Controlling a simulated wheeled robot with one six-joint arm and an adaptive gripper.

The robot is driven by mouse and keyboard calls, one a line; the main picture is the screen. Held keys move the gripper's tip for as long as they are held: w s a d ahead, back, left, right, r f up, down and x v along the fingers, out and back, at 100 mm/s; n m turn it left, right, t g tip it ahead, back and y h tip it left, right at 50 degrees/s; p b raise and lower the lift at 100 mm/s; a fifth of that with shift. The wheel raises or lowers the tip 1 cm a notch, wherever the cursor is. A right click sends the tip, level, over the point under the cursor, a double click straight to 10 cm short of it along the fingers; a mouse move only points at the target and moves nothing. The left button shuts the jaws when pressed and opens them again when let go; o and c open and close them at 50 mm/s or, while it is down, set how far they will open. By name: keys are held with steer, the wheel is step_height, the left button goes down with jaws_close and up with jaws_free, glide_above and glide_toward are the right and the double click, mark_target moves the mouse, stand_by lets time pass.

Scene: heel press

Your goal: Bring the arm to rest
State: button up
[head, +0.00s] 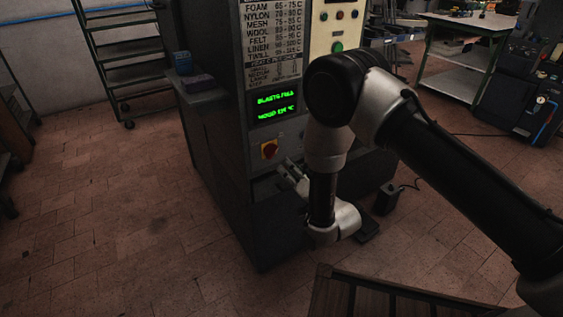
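My arm comes in from the right edge and bends down in front of the heel press (220,140). My gripper (287,177) is near the press's lower front, a little right of the red and yellow switch (269,149). It is small, dark and partly behind my own arm links, so I cannot tell whether its fingers are open or shut. The press's green-lit display (275,106) shows two lines, the upper reading like "BLASTS FREE". Above it is a chart of materials and temperatures (272,40).
A foot pedal (366,229) and a black box with a cable (387,199) are on the tiled floor by the press. A dark slatted thing (375,296) is at the bottom. A shelf rack (125,55) stands back left, a workbench (462,60) back right. The left floor is clear.

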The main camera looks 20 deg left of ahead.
steer(key=shift+v, duration=1.05)
